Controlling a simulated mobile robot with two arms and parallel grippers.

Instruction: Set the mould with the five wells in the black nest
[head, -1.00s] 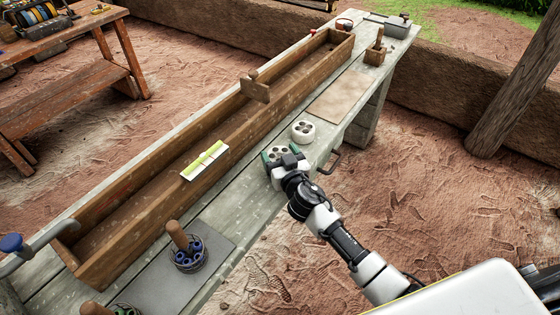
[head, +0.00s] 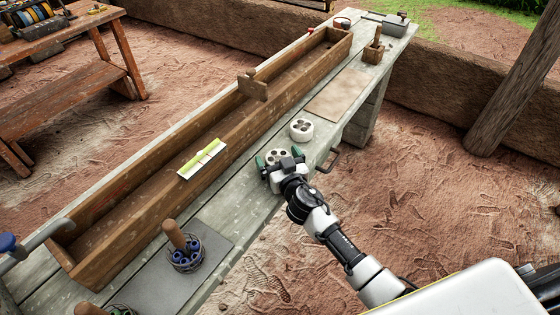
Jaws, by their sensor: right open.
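A white round mould (head: 277,155) with dark wells stands on the bench's front edge. My right gripper (head: 280,159) is open, with its green-tipped fingers at either side of this mould. The gripper hides its near part, so I cannot count all its wells. A second white round mould (head: 301,130) with several dark wells stands just beyond it, apart from the gripper. A dark wire-like round holder (head: 187,262) with blue cups and a wooden handle stands on a grey mat at the near end; I cannot tell whether it is the black nest. My left gripper is not in view.
A tan board (head: 338,95) lies bare beyond the moulds. A wooden block (head: 373,53) with a handle stands farther back.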

